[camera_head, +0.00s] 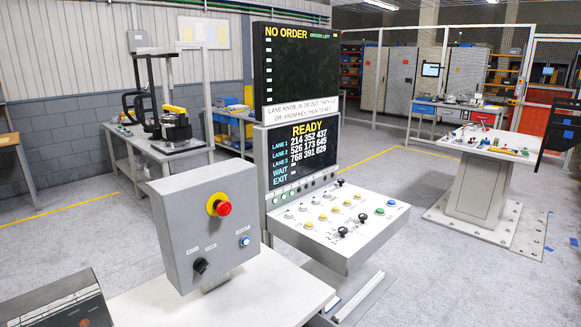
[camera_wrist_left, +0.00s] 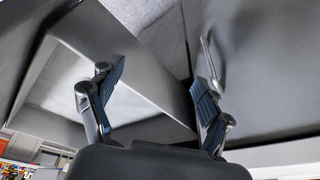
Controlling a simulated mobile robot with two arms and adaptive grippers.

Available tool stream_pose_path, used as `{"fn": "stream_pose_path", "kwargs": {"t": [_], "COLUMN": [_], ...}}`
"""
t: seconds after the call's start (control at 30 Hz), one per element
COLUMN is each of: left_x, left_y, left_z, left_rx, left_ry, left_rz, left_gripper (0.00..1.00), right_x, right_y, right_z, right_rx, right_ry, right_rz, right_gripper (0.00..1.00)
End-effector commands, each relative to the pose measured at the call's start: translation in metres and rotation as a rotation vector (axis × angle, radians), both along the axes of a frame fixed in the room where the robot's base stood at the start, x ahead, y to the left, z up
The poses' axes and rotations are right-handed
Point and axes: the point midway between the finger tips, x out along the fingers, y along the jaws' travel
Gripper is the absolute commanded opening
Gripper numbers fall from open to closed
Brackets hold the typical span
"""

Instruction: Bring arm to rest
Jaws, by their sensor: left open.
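My left gripper (camera_wrist_left: 158,80) is open in the left wrist view, its two fingers spread with nothing between them. Grey flat panels and box-like surfaces lie beyond the fingers; I cannot tell which object they belong to. A thin metal handle-like bar (camera_wrist_left: 208,60) shows by the right finger. Neither gripper shows in the head view, and my right gripper is in no view.
A control console (camera_head: 345,225) with knobs and buttons stands in the middle under a screen (camera_head: 300,155) reading READY. A grey box with a red emergency button (camera_head: 223,208) is in front. A pedestal table (camera_head: 482,165) stands right. Open floor (camera_head: 420,190) lies between.

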Motion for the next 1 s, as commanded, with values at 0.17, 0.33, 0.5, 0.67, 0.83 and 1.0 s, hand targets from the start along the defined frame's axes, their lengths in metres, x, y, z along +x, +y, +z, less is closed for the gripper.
{"fn": "stream_pose_path", "kwargs": {"t": [0.17, 0.33, 0.5, 0.67, 0.83, 1.0], "left_x": [-0.001, -0.015, -0.049, -0.095, -0.148, -0.185], "left_y": [-0.001, 0.000, 0.005, 0.012, 0.022, 0.030], "left_z": [-0.075, -0.167, -0.261, -0.336, -0.393, -0.419], "left_rx": [0.002, 0.006, 0.010, 0.014, 0.020, 0.022], "left_ry": [0.029, 0.061, 0.097, 0.131, 0.161, 0.177], "left_rz": [-0.005, -0.011, -0.019, -0.027, -0.034, -0.039], "left_gripper": [0.78, 0.78, 0.78, 0.78, 0.78, 0.78], "right_x": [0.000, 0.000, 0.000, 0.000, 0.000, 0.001], "right_y": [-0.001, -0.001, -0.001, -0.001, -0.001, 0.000], "right_z": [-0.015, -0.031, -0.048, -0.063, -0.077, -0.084], "right_rx": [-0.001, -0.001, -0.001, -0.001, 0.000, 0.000], "right_ry": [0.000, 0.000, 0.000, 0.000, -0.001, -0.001], "right_rz": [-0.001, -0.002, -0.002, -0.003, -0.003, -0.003], "right_gripper": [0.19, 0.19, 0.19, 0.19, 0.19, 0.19]}}
